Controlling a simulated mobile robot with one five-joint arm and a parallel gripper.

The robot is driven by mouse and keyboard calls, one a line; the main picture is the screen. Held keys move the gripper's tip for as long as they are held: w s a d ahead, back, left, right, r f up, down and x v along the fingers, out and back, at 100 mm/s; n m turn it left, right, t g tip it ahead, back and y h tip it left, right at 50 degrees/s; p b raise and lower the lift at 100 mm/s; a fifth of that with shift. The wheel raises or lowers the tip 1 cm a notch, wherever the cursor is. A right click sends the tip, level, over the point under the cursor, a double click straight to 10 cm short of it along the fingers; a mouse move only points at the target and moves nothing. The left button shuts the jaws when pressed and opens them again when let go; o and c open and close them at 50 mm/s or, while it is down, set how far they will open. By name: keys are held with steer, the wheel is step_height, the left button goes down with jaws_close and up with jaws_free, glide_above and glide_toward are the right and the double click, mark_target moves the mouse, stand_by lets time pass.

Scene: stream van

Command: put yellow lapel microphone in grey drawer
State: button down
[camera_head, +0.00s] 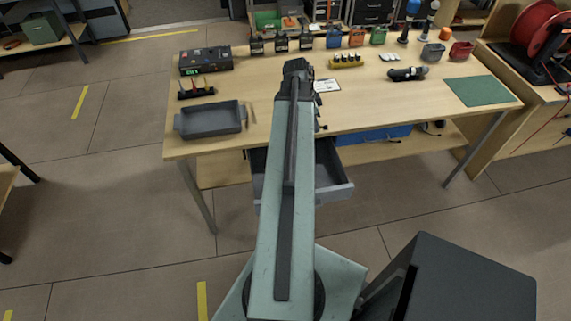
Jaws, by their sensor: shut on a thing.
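The grey drawer (333,178) is pulled out below the front edge of the workbench, and my arm covers its middle. The visible part inside looks empty. My gripper (298,66) is over the bench top, beyond the drawer. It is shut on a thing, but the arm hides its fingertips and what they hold. I cannot make out a yellow lapel microphone for certain. A small black holder (196,92) at the left of the bench carries small coloured pieces, too small to tell apart.
A grey tray (211,120) sits at the bench's (400,105) left front. A black device (206,60) is behind it. A yellow block (347,62), a dark handheld item (407,74) and a green mat (482,91) lie to the right. Several battery-like boxes line the back.

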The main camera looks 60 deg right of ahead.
steer(key=shift+w+f, duration=0.1)
steer(key=shift+w, duration=0.1)
steer(key=f+b, duration=1.4)
steer(key=d+f+b, duration=0.1)
steer(key=f+b, duration=0.5)
steer(key=b, duration=0.1)
steer(key=shift+s+f, duration=0.2)
steer(key=shift+f, duration=0.2)
steer(key=shift+r, duration=0.25)
steer(key=shift+f, duration=0.25)
steer(key=c, duration=1.4)
jaws_free()
steer(key=shift+r, duration=0.1)
